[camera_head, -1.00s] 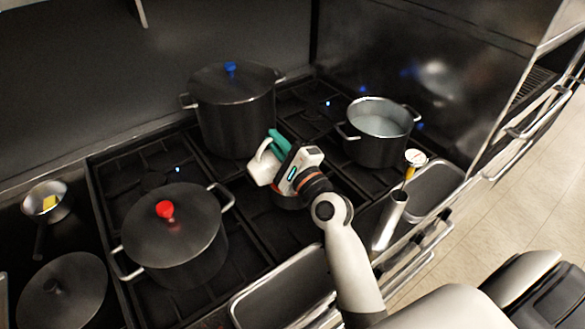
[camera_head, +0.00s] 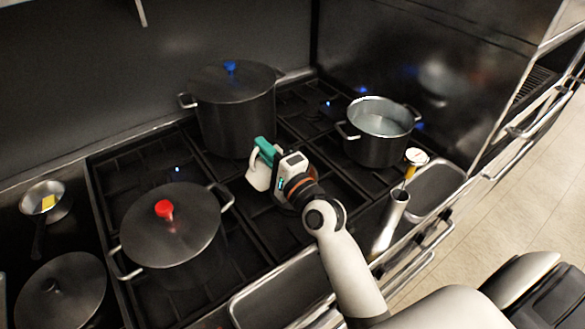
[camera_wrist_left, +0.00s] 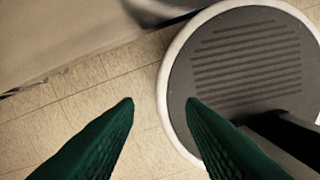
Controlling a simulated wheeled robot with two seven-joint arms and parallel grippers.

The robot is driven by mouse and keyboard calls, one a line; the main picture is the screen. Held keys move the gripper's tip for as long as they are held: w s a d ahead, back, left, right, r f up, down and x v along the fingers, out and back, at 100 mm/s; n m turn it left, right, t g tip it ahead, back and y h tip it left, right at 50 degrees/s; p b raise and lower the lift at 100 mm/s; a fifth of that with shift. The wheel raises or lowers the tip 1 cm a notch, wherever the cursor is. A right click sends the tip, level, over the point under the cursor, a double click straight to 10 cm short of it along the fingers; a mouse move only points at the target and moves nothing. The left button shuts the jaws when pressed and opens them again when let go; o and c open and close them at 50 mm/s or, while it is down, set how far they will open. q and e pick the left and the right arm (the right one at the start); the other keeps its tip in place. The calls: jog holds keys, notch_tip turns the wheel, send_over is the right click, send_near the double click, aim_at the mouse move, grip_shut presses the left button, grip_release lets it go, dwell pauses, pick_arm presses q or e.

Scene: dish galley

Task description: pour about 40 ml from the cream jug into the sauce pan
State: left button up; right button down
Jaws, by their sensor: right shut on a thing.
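The white cream jug (camera_head: 258,176) is in my right gripper (camera_head: 267,153), above the middle of the stove in the head view. The teal fingers are shut on it, and the jug looks close to upright. My left gripper (camera_wrist_left: 160,104) is open and empty over the floor in the left wrist view.
A lidded pot with a red knob (camera_head: 170,228) stands at the front left, one with a blue knob (camera_head: 235,105) behind. An open pot (camera_head: 380,130) is at the right. A small pan with a yellow piece (camera_head: 48,200) lies far left. A metal cylinder (camera_head: 392,215) stands at the front edge.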

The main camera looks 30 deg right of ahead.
jog(key=shift+r, duration=0.15)
dwell(0.3)
jog(key=shift+a+r+n+p, duration=0.3)
jog(key=shift+a+n+p, duration=0.15)
jog(key=shift+n+p, duration=0.5)
jog(key=shift+a+n+y+p, duration=0.3)
jog(key=shift+a+n+p, duration=0.15)
jog(key=shift+n, duration=0.4)
jog(key=shift+a+f, duration=0.1)
